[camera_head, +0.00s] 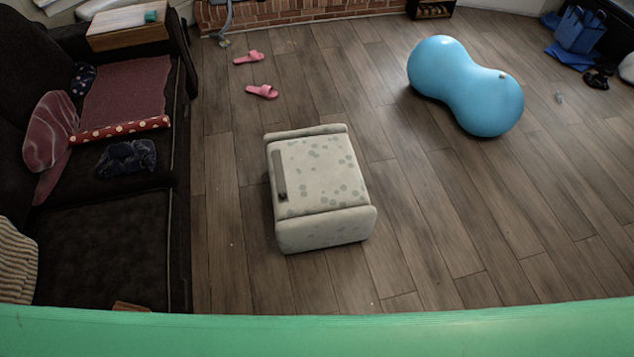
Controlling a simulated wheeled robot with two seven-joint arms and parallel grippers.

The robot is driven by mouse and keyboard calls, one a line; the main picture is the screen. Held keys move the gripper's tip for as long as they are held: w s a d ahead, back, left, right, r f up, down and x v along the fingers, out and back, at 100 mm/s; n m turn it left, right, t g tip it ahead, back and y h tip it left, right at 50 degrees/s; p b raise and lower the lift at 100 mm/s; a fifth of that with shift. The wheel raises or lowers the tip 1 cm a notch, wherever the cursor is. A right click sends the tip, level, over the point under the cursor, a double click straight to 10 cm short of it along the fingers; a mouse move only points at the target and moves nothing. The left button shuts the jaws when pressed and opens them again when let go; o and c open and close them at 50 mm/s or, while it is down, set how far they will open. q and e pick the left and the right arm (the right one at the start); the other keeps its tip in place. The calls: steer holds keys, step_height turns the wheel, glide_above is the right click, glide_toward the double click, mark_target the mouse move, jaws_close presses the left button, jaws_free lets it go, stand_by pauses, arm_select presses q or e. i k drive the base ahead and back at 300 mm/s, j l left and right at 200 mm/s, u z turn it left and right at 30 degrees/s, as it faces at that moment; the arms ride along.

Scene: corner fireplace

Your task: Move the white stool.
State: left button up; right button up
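The white stool (322,180) stands on the wooden floor near the middle of the view. It is a padded block, off-white with grey-green spots, with rolled edges at its far and near ends. A thin dark grey strip-like object (279,173) lies along the left side of its top. Neither of my grippers shows in the head view, and nothing of mine touches the stool.
A dark sofa (105,235) with cushions and cloths runs along the left. Pink slippers (262,91) lie beyond the stool. A blue peanut-shaped ball (464,88) stands at the right back. A green surface (320,332) crosses the bottom edge. Floor right of the stool is clear.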

mark_target(327, 202)
steer(key=i+l+u, duration=0.15)
steer(key=l, duration=0.2)
steer(key=i+l+u, duration=0.1)
steer(key=l, duration=0.2)
steer(key=i+l+u, duration=0.15)
steer(key=l, duration=0.2)
steer(key=l+u, duration=0.15)
steer(key=l, duration=0.2)
steer(key=i, duration=0.05)
